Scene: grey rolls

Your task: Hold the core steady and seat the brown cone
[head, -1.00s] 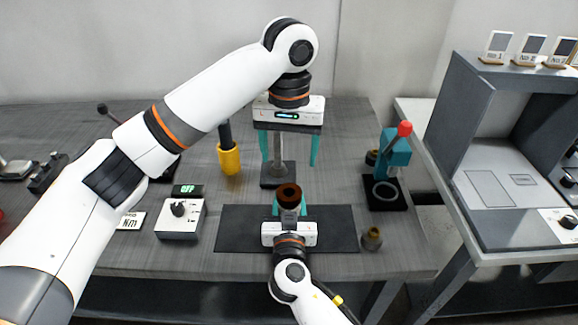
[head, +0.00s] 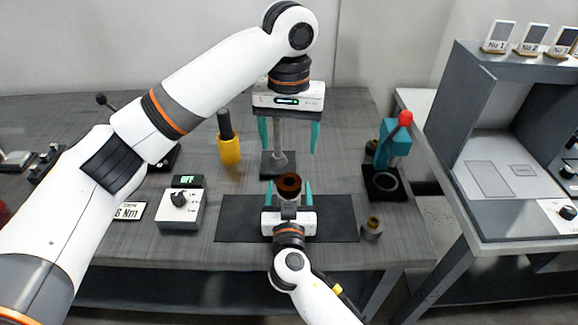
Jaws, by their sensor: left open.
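The brown cone (head: 289,183) is a dark brown ring-shaped piece with a dark hole, sitting on top of the grey core (head: 288,209). The core stands on the dark mat and is partly hidden by my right gripper. My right gripper (head: 289,186) reaches in from the front, its teal fingers open on either side of the core and cone, with gaps visible. My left gripper (head: 289,150) hangs higher and farther back, pointing down, open and empty. Whether the cone is fully seated cannot be told.
A dark mat (head: 235,220) lies under the core. A grey post (head: 279,140) on a dark base stands behind. A yellow holder (head: 229,149) and control box (head: 180,209) are left; a teal press (head: 393,150) and small brown-topped piece (head: 373,228) are right.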

